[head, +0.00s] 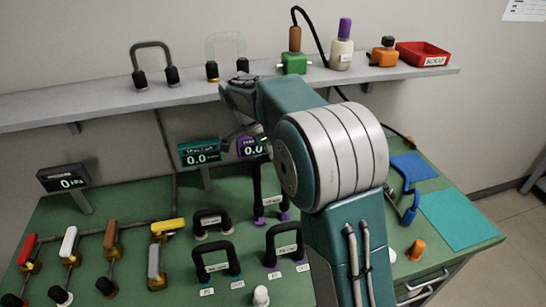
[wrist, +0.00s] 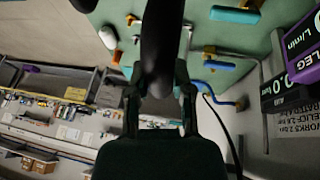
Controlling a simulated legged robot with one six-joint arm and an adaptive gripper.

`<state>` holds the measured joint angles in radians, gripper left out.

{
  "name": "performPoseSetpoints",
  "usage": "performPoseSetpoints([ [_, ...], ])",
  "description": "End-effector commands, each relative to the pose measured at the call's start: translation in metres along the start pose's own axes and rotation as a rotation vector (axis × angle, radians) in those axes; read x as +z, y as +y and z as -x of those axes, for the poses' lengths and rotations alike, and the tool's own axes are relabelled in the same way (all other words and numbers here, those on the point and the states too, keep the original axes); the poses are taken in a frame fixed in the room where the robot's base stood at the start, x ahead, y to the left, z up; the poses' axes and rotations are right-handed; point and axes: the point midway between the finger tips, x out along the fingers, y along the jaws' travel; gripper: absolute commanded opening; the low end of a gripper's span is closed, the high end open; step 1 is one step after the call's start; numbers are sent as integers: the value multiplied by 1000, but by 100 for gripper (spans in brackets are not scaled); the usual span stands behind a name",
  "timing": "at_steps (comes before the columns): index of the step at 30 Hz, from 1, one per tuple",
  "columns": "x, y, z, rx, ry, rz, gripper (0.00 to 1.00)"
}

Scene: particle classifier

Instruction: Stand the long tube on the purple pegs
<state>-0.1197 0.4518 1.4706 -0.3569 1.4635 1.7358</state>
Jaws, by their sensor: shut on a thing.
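The long tube (head: 256,188) is a tall black U-shape with a white label, upright over the green bench. Its lower ends appear at the purple pegs (head: 286,216); I cannot tell whether they are fully seated. In the wrist view, my gripper (wrist: 160,92) is shut on a thick black bar, the long tube (wrist: 161,45), which runs up out of the picture between the two fingers.
Shorter black tubes (head: 212,262) stand close by on the bench. Small displays (head: 199,153) stand just behind. A shelf (head: 95,100) with a black handle-shaped piece (head: 153,48) and a red bin (head: 423,54) runs along the wall. Coloured-handled valves (head: 68,243) line the left.

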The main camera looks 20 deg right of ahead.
Motion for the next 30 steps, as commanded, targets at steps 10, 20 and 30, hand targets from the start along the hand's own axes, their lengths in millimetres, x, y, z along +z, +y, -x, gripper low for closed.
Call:
performPoseSetpoints([
  [10,0,0,0,0,0,0,0],
  [20,2,-1,-5,0,0,0,0],
  [30,4,-2,-12,0,0,1,0],
])
